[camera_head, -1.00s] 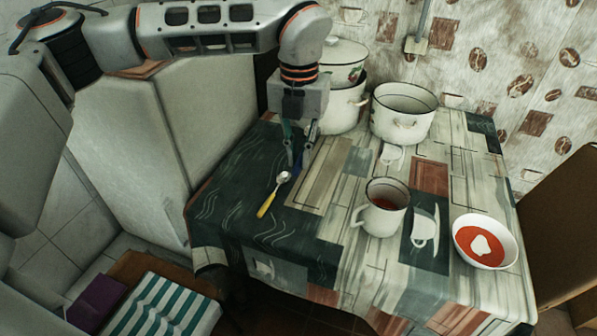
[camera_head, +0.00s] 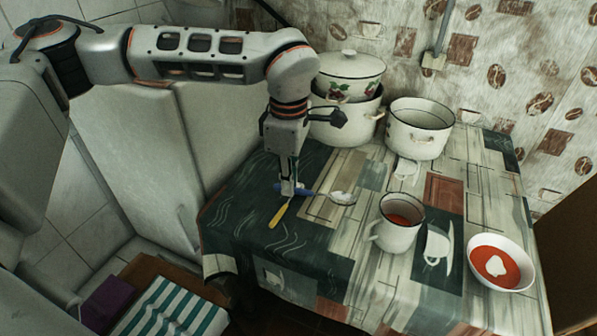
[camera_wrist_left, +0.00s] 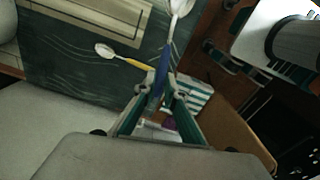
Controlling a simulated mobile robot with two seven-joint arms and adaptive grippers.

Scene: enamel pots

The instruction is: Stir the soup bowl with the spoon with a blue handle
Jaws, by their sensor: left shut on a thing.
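The spoon with a blue handle (camera_head: 306,192) has a pale bowl that points right in the head view. My left gripper (camera_head: 288,189) is shut on its blue handle, low over the left part of the table. In the left wrist view the blue handle (camera_wrist_left: 163,66) runs up from between the fingertips (camera_wrist_left: 158,88). The soup bowl (camera_head: 529,277) is white, with red soup and a white blob in it. It stands at the table's right, well apart from the spoon. My right gripper is not in view.
A yellow-handled spoon (camera_head: 279,214) lies close to my left gripper. A white mug (camera_head: 397,235) with reddish contents stands between the held spoon and the soup bowl. White pots (camera_head: 421,140) stand at the back by the wall. The patterned tablecloth (camera_head: 325,245) is clear at the front.

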